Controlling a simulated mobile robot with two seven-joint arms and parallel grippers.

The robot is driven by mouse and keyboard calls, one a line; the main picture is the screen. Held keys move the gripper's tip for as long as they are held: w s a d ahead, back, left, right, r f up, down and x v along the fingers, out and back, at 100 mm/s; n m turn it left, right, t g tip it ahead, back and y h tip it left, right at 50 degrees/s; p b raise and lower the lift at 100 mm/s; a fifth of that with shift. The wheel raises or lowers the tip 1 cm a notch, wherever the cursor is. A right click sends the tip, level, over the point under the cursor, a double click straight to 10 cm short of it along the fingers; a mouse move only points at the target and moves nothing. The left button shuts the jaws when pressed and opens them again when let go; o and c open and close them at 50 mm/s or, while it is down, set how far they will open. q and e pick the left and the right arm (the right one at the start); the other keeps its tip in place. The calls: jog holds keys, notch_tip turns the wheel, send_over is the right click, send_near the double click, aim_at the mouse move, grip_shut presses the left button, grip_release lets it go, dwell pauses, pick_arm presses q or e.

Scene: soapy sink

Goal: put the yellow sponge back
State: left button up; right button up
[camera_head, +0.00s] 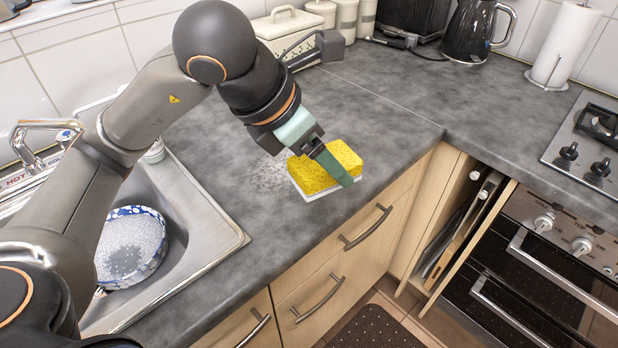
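The yellow sponge (311,174) lies on a thin white dish or base (325,192) on the grey counter, near its front edge. My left gripper (335,168) is right at the sponge, pointing down and to the right. One green finger crosses in front of the sponge, with yellow showing on both sides of it. The other finger cannot be made out, so I cannot tell whether the gripper is open or shut, or whether it touches the sponge. My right gripper is not in view.
The sink (205,235) at left holds a soapy blue-rimmed bowl (130,247); the tap (35,135) stands behind. White canisters (345,18), a black kettle (470,30), a paper roll (565,45) and a hob (590,140) stand beyond. Counter right of the sponge is clear. A narrow rack unit (460,230) is pulled out below.

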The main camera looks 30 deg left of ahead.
pick_arm(q)
jog(key=shift+r+n+t+y+b, duration=0.15)
jog(key=shift+n+y+b, duration=0.1)
jog(key=shift+n, duration=0.35)
jog(key=shift+r+n+t+y+b, duration=0.15)
jog(key=shift+n+y, duration=0.1)
jog(key=shift+n, duration=0.35)
jog(key=shift+w+a+f, duration=0.1)
jog(key=shift+a, duration=0.05)
jog(key=w+a+f, duration=0.2)
jog(key=w, duration=0.1)
jog(key=w+a+f, duration=0.5)
jog(key=w+f, duration=0.1)
jog(key=w, duration=0.1)
jog(key=shift+a+f, duration=0.15)
jog(key=shift+w+a+f, duration=0.15)
jog(key=shift+w+f, duration=0.1)
jog(key=shift+f, duration=0.15)
jog(key=f, duration=0.3)
jog(key=shift+w+a+f, duration=0.2)
jog(key=shift+f, duration=0.15)
jog(key=o, duration=1.1)
jog(key=shift+o, duration=0.2)
